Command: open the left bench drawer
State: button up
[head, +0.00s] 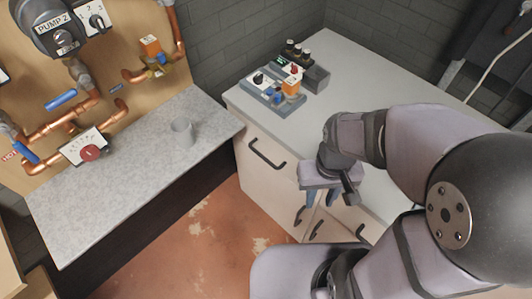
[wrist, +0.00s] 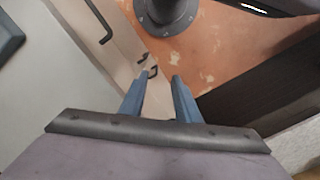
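The left bench drawer (head: 250,168) is in the white bench, below the worktop at its left end. Its front looks flush with the bench. Its black bar handle (head: 267,155) shows clear in the head view; I cannot make it out in the wrist view. My gripper (head: 318,203) points down in front of the bench, to the right of that handle and apart from it. In the wrist view my gripper's two blue fingers (wrist: 158,82) stand apart with nothing held between them.
Another black bar handle (wrist: 98,20) shows on the bench front. Small cupboard handles (wrist: 150,72) appear beyond my fingertips. A control box (head: 275,90) stands on the worktop. Floor (head: 200,235) between is clear.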

notch_tip(320, 180, down, 4)
jog(key=s+a+n+g, duration=0.2)
jog(key=s+a, duration=0.1)
jog(key=n+t+h+b, duration=0.2)
jog(key=n+t, duration=0.2)
jog(key=n, duration=0.2)
send_near(262, 156)
jog(key=shift+d+f, duration=0.1)
jog(key=shift+d, duration=0.05)
jog(key=shift+f, duration=0.15)
jog(key=shift+p+x, duration=0.6)
jog(key=shift+x, duration=2.9)
